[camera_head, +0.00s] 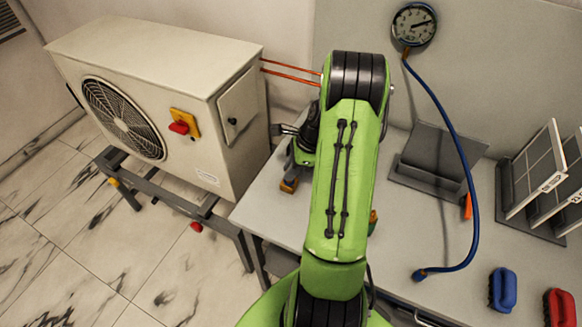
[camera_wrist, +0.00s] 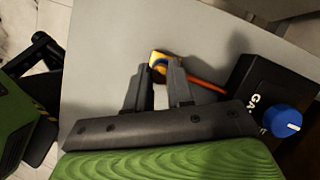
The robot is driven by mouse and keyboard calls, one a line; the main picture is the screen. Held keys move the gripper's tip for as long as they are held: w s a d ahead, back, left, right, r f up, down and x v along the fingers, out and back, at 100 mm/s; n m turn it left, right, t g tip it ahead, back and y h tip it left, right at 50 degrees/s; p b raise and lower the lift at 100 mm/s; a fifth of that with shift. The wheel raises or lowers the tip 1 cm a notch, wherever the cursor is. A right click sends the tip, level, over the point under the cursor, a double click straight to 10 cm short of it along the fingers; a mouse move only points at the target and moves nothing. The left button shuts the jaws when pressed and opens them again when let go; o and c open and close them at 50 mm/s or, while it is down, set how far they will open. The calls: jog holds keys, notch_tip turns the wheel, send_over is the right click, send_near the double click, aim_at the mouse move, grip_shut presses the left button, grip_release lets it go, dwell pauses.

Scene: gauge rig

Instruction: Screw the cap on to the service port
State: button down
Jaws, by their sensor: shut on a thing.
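The fingers hide much of both, so I cannot tell whether the cap sits on the thread. In the head view, my arm covers most of this area. A small brownish-yellow part (camera_head: 289,186) shows left of my arm near the bench edge.
An orange-red tube (camera_wrist: 207,86) runs from the fitting towards a black box with a blue knob (camera_wrist: 286,121). A gauge (camera_head: 414,24) with a blue hose (camera_head: 455,135), a rack (camera_head: 530,205), and blue (camera_head: 503,289) and red (camera_head: 559,306) objects are right. An outdoor unit (camera_head: 150,100) stands left.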

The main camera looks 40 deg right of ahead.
jog(key=shift+f+b, duration=0.3)
jog(key=shift+f, duration=0.35)
dwell(0.8)
jog(key=m, duration=0.2)
jog(key=shift+s+a+m+t+h+p, duration=0.1)
jog(key=shift+m+t+h+p, duration=0.3)
jog(key=shift+m+h, duration=0.4)
jog(key=shift+m, duration=0.8)
jog(key=shift+m+t+h, duration=0.3)
jog(key=shift+m+h, duration=0.1)
jog(key=shift+m, duration=0.5)
jog(key=m+h, duration=0.1)
jog(key=m, duration=0.2)
